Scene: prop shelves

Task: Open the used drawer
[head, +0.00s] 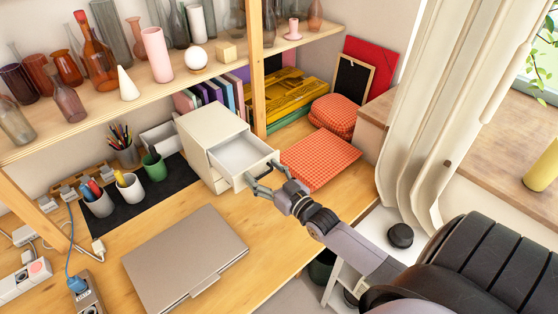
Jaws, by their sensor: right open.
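A small cream drawer unit (208,125) stands on the wooden desk. Its top drawer (243,153) is pulled out towards the lower right, and its inside looks empty. My right gripper (264,176) is at the front of this drawer, with its open fingers around or close to the drawer's handle area. The gripper hides part of the drawer front, and I cannot tell whether the fingers touch it. The rest of the unit below the drawer looks closed. My left gripper is not in view.
A closed laptop (185,258) lies in front of the unit. Red checked cloths (319,160) lie close to the drawer's right. Cups with pens (97,200) stand on a dark mat at left. A shelf (190,76) with vases runs above, with a wooden post (257,70) behind the unit.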

